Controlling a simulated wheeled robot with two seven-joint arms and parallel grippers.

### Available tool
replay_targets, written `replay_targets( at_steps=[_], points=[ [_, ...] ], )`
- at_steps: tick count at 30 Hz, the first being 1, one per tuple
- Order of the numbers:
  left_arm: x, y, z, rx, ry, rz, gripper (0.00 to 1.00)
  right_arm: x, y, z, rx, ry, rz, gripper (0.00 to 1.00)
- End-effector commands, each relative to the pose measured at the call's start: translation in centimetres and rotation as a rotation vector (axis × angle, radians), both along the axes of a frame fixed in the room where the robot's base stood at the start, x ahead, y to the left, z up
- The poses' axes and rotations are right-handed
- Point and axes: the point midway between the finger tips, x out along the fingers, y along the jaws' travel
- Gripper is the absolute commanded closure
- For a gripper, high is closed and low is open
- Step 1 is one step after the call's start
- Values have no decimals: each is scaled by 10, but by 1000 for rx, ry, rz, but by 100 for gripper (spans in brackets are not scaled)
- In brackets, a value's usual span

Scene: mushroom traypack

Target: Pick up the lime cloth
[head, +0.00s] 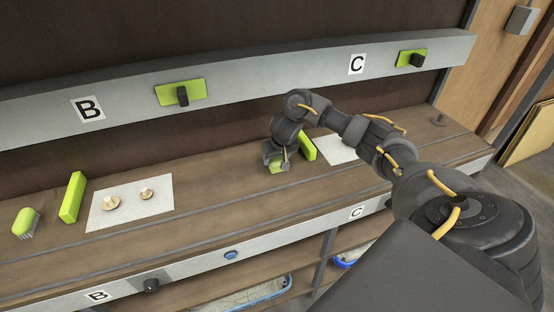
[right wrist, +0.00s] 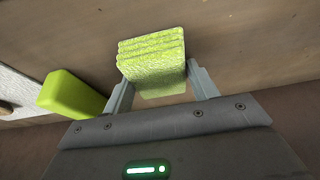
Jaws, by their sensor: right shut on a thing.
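The lime cloth (right wrist: 152,62) is a folded, layered lime-green pad. In the right wrist view it sits between the two fingers of my right gripper (right wrist: 160,88), which is shut on it. The rest is hidden by the gripper. I cannot tell if the cloth touches the shelf. My left gripper is not in view.
A lime block (head: 308,147) stands close beside the right gripper, with a white mat (head: 338,150) beyond it. At left are a lime brush (head: 26,222), another lime block (head: 72,197) and a white mat (head: 156,205) with two mushrooms. A grey rail (head: 250,79) runs above.

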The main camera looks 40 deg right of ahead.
Motion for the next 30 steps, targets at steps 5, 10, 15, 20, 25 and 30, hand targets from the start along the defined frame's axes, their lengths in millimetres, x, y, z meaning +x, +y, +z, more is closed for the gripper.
replay_targets(
  at_steps=[5, 10, 15, 20, 25, 30],
  points=[
    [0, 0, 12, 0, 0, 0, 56, 1, -1, 25, -3, -4, 1, 64],
    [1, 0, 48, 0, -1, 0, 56, -9, 20, 68, -4, -5, 8, 64],
    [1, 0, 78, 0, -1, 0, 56, -24, 52, 103, -3, -4, 8, 64],
    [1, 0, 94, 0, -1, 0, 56, -42, 87, 115, -2, -1, 9, 64],
    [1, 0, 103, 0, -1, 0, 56, -54, 111, 123, -2, -2, 5, 64],
    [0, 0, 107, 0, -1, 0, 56, -60, 123, 127, -1, -1, 3, 64]
  ],
)
